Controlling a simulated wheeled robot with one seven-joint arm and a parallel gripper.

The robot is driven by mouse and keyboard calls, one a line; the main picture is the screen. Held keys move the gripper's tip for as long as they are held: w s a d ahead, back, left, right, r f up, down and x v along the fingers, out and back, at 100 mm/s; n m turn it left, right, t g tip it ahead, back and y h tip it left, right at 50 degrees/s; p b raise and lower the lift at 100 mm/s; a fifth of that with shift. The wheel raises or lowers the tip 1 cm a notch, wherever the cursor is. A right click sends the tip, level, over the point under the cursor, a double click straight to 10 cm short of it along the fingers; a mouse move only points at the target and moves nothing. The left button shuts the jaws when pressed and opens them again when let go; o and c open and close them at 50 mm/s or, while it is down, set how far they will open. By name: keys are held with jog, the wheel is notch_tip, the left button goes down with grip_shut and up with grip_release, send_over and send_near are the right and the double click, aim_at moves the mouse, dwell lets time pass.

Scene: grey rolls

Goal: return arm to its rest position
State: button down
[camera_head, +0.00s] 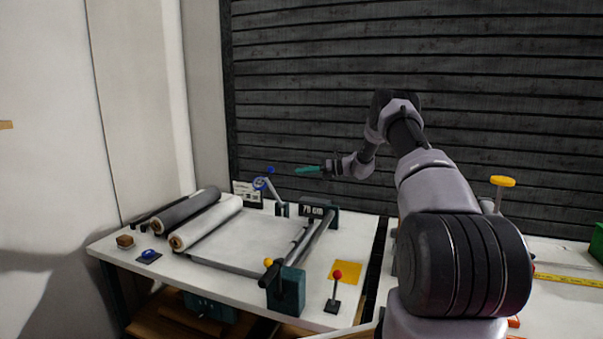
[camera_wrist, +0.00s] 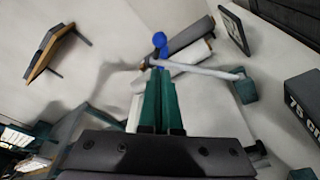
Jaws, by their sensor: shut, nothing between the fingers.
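My gripper (camera_head: 308,169) is raised above the back of the white table, with its teal fingers pointing left in the head view. In the wrist view the teal fingers (camera_wrist: 159,98) lie together, shut and empty. My arm reaches from the lower right up and over toward the back middle. Near the gripper, a blue-knobbed lever (camera_head: 262,183) stands at the back of the table, below and left of the fingertips. In the wrist view a blue knob (camera_wrist: 159,40) appears just beyond the fingertips; I cannot tell whether they touch.
The white table (camera_head: 250,238) carries a grey roll (camera_head: 188,208) and a white roll (camera_head: 207,224) at left, a teal-ended cutting bar (camera_head: 287,290), a red-knobbed lever (camera_head: 335,290) and a yellow square (camera_head: 347,272). A dark slatted wall (camera_head: 300,100) stands behind. Air above the table is free.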

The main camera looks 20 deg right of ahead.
jog(key=s+a+r+n+g+h, duration=0.25)
jog(key=s+a+r+n, duration=0.35)
jog(key=s+r, duration=0.55)
jog(key=s+a+r+n+g+h, duration=0.1)
jog(key=s+a+r+n+h, duration=0.25)
jog(key=s+r+n, duration=0.65)
jog(key=s+d+r+n+t+h, duration=0.1)
jog(key=s+n, duration=0.5)
jog(key=s, duration=1)
jog(key=s+d+r+n+t+h, duration=0.1)
jog(key=s+n+h, duration=0.4)
jog(key=s, duration=1.1)
jog(key=d+t, duration=0.1)
jog(key=d, duration=0.1)
jog(key=shift+s+d+r+n+t, duration=0.3)
jog(key=shift+r+n+t, duration=0.05)
jog(key=shift+r+n, duration=0.05)
